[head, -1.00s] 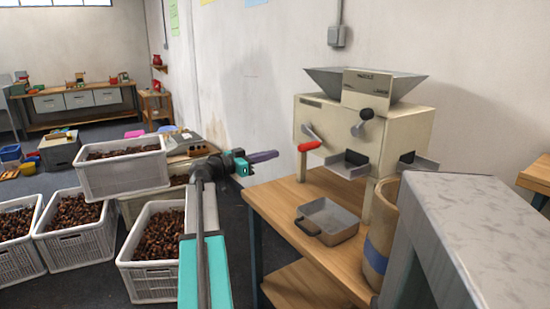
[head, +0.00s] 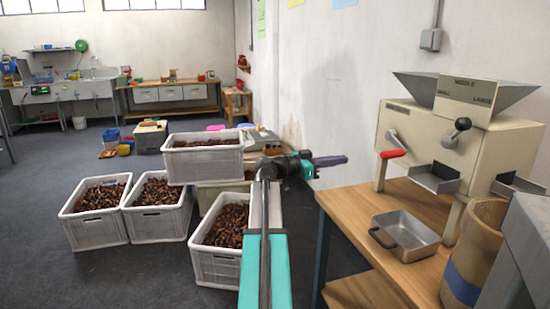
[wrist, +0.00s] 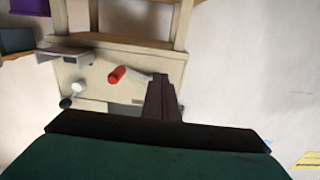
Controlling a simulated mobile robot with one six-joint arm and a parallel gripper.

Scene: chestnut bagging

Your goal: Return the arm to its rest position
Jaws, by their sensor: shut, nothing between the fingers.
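My gripper (head: 343,160) is at the end of my stretched-out arm in the head view, in front of the bare wall. Its purple fingers are shut with nothing between them and point right. It is in the air, apart from the crates and the bench. In the wrist view the closed dark fingers (wrist: 165,100) stick up from the lower edge. Behind them, the cream sorting machine (wrist: 92,80) with its red handle (wrist: 117,74) appears turned over. The head view shows the machine (head: 440,140) upright on the wooden bench (head: 340,203), to the right of my arm.
White crates of chestnuts stand left of my arm, including a stacked one (head: 205,165) and a near one (head: 215,265). A metal pan (head: 410,238) and a tan roll (head: 474,250) with a blue band are by the machine. Grey floor (head: 60,270) at the left is clear.

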